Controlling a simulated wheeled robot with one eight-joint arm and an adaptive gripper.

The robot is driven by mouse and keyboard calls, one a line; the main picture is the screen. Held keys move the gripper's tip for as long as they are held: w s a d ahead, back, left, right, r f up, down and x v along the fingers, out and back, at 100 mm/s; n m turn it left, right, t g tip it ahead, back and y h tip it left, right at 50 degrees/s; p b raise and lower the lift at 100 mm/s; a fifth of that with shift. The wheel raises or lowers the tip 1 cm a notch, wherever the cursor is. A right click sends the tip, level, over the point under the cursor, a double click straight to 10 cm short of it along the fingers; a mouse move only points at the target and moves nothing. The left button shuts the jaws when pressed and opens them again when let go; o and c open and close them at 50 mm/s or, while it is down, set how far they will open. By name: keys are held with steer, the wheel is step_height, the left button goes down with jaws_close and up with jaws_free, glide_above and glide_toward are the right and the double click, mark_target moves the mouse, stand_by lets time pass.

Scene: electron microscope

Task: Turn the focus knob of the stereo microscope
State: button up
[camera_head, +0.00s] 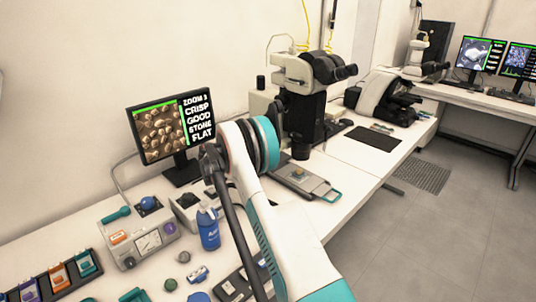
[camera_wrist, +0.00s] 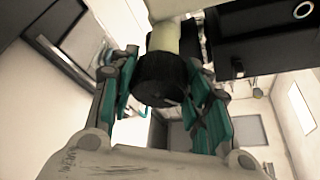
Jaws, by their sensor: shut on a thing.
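The stereo microscope (camera_head: 305,110) stands on the white bench in the head view, with a pale head, dark eyepieces and a black body. In the wrist view, a black ribbed focus knob (camera_wrist: 162,80) sits at the end of a cream shaft (camera_wrist: 172,38). The teal fingers of my gripper (camera_wrist: 162,73) stand on either side of the knob and are shut on it. In the head view my white and teal arm reaches toward the microscope. It hides my fingers and the knob there.
A monitor (camera_head: 163,130) left of my arm shows stones and the words "ZOOM 3 CRISP GOOD STONE FLAT". A tray with a teal handle (camera_head: 305,181) lies below the microscope. A blue bottle (camera_head: 208,228) and a meter box (camera_head: 140,238) stand at the front left. A second microscope (camera_head: 385,97) stands behind, right.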

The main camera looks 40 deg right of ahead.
stand_by(0.4)
steer(key=o, duration=1.1)
steer(key=v, duration=1.2)
stand_by(0.5)
